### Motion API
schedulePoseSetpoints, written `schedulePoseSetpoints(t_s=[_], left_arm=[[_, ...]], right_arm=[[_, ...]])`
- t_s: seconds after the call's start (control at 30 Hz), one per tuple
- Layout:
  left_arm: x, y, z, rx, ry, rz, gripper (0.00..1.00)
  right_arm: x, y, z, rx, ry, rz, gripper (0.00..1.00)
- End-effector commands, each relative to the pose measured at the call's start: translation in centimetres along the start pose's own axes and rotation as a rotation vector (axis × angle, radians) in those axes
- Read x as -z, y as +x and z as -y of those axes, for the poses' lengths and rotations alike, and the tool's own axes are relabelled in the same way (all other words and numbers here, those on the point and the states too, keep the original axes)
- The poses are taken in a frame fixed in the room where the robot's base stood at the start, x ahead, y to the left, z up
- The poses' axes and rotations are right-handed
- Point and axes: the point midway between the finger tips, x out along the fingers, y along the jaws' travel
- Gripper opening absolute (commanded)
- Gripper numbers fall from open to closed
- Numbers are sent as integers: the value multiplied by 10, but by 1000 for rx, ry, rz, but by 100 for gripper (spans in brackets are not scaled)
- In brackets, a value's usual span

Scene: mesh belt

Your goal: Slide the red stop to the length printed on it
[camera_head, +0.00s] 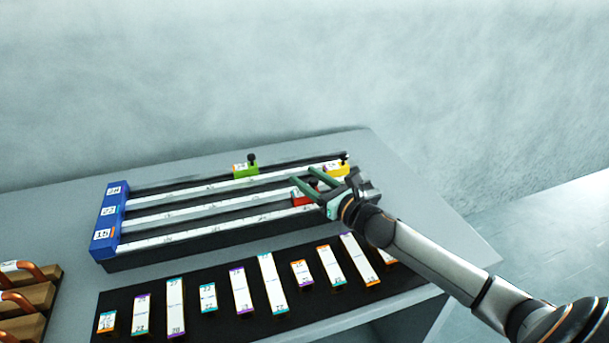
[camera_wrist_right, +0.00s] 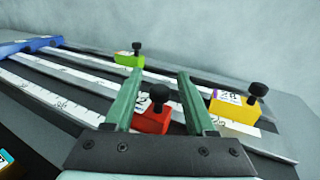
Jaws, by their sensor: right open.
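The red stop (camera_head: 303,197) sits on a white ruler rail of the measuring fixture, toward its right end. In the right wrist view the red stop (camera_wrist_right: 152,120) has a black knob on top and a white label, mostly hidden, so its number is not readable. My right gripper (camera_head: 300,182) is open. In the wrist view its two green fingers (camera_wrist_right: 158,80) reach out on either side of the red stop and its knob; I cannot tell whether they touch it. My left gripper is not in view.
A green stop (camera_head: 245,170) and a yellow stop (camera_head: 338,169) sit on other rails; the yellow one is close to my right fingers. A blue end block (camera_head: 109,222) closes the rails at left. Several labelled strips lie on a black mat (camera_head: 215,325) in front. Orange-handled blocks (camera_head: 28,297) stand far left.

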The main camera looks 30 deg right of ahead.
Motion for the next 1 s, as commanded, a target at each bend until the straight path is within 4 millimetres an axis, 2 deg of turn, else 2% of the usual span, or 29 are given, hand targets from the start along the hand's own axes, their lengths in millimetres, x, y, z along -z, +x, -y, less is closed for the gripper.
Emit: schedulePoseSetpoints(t_s=[0.2, 0.53, 1.0], left_arm=[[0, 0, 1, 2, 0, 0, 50], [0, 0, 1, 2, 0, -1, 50], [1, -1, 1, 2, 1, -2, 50]], right_arm=[[0, 13, 0, 0, 0, 0, 55], [0, 14, 0, -1, -1, 0, 54], [0, 14, 0, -1, 0, 0, 1]])
